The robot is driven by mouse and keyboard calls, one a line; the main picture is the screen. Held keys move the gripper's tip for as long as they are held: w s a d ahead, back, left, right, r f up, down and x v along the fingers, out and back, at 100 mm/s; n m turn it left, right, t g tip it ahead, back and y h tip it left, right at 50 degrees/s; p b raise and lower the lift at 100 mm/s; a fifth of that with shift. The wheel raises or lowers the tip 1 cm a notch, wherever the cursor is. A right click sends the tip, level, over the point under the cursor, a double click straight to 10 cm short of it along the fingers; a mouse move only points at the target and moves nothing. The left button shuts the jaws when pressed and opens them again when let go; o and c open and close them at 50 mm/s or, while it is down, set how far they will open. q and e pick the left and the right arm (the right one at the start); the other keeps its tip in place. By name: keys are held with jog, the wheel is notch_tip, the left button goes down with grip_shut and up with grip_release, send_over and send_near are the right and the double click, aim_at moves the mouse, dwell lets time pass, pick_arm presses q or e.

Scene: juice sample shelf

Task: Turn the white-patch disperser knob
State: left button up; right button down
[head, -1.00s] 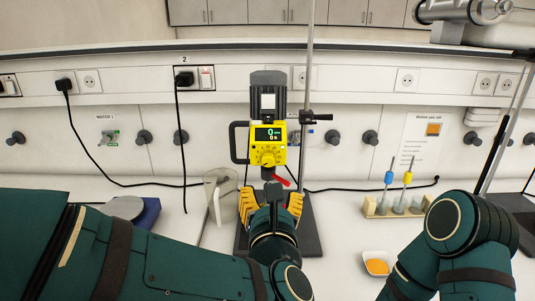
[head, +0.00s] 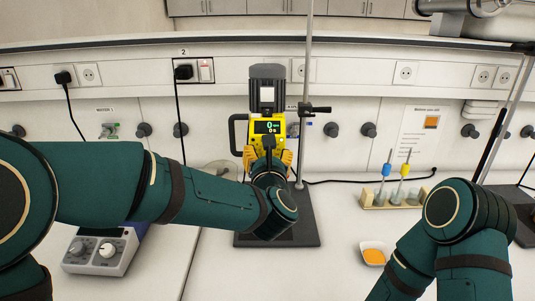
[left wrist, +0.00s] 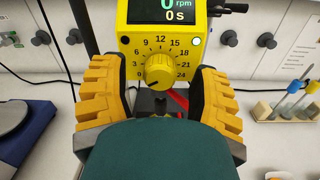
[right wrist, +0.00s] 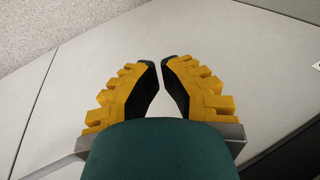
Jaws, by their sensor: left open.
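The disperser has a yellow front, a dark motor housing and a white patch (head: 267,95) on it. Its display (head: 268,127) reads zero. Its round yellow knob (left wrist: 159,71) shows in the left wrist view, its pointer slanting toward the lower left of the numbered dial. In the head view my arm hides the knob. My left gripper (head: 268,158) is open in front of the disperser's lower front. In the left wrist view its yellow fingers stand apart on both sides of the knob, not touching it. My right gripper (right wrist: 158,64) is empty, its fingertips close together with a narrow gap.
A vertical stand rod (head: 304,90) with a clamp rises right of the disperser. A rack with pipettes (head: 392,200) and a small dish of orange stuff (head: 374,253) lie right. A stirrer with knobs (head: 103,250) sits front left. A glass beaker is mostly hidden behind my left arm.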

pick_arm(q)
jog(key=shift+w, duration=0.2)
grip_shut()
